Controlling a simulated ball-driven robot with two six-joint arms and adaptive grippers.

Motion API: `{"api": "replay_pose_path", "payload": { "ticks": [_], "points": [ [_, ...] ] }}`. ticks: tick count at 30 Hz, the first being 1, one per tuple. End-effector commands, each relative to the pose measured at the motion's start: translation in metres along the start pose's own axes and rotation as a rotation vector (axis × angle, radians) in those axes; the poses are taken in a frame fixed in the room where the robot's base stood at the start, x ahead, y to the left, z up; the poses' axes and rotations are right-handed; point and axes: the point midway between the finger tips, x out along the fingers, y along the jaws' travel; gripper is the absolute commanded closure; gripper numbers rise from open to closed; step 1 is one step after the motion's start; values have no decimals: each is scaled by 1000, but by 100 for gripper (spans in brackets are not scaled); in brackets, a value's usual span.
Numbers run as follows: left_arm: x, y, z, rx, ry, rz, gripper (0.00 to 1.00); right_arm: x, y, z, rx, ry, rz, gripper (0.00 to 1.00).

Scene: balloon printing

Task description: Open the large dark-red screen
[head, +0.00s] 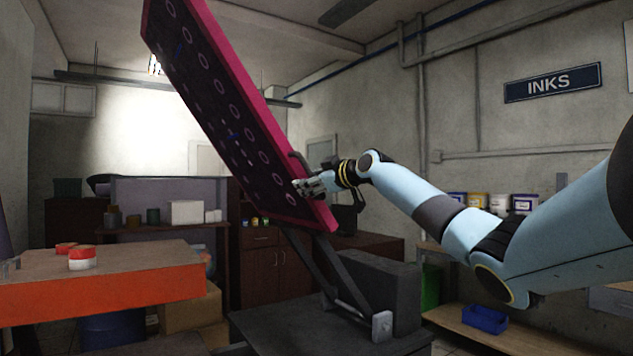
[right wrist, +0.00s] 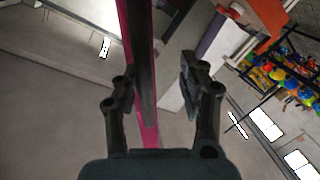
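The large dark-red screen (head: 235,110) has a crimson frame and a dark mesh with rows of ring marks. It stands raised and steeply tilted above the dark press base (head: 375,290), its upper end leaving the top of the head view. A dark handle (head: 300,163) sits at its lower right edge. My right gripper (head: 308,186) is at that edge beside the handle. In the right wrist view the crimson frame (right wrist: 148,128) and a dark bar pass between the fingers (right wrist: 155,88), which stand apart with a gap on the right. My left gripper is out of view.
An orange-edged table (head: 110,290) with red and white tubs (head: 82,258) is at left. Shelves with ink containers (head: 475,201) and a blue bin (head: 485,319) are at right under an INKS sign (head: 553,83). Cabinets stand behind the press.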

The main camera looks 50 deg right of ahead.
Motion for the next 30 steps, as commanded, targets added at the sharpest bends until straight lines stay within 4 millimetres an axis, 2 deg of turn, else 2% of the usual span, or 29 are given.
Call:
{"api": "replay_pose_path", "payload": {
  "ticks": [6, 13, 18, 30],
  "points": [
    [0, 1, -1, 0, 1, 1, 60, -35, 0, 3, -10, -7, -2, 62],
    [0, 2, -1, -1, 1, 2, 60, -61, 2, 3, -6, -6, 1, 62],
    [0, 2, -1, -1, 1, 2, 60, -68, 0, 2, -2, -2, -2, 62],
    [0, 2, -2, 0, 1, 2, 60, -68, 1, 1, 0, -1, -1, 62]
  ]
}}
